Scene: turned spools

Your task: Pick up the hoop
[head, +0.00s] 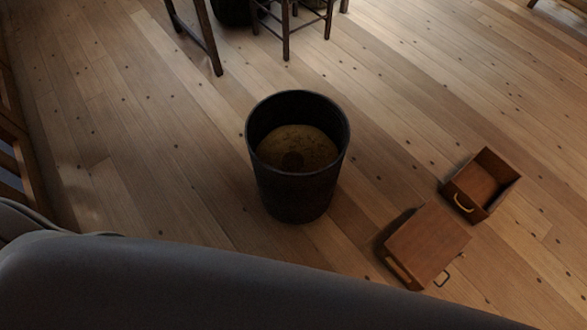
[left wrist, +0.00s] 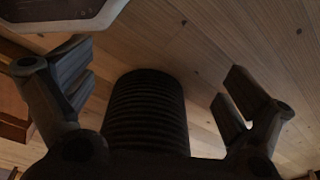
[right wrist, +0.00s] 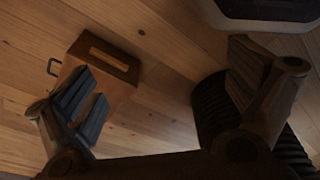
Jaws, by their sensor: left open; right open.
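I cannot make out a hoop in any view. A dark round bin (head: 297,195) stands upright on the floor in the middle of the head view. Inside it is a rounded brownish mass (head: 300,145) with a darker patch; I cannot tell what it is. My left gripper (left wrist: 155,80) is open and empty in the left wrist view, with the ribbed dark bin (left wrist: 148,115) beyond its fingers. My right gripper (right wrist: 163,75) is open and empty in the right wrist view, with the bin (right wrist: 208,100) partly hidden behind its right finger. Neither gripper shows in the head view.
Right of the bin, a wooden box (head: 430,245) and an open drawer-like box (head: 484,186) lie on the floor. The wooden box also shows in the right wrist view (right wrist: 108,58). Dark furniture legs (head: 205,40) stand at the back. The floor left of the bin is clear.

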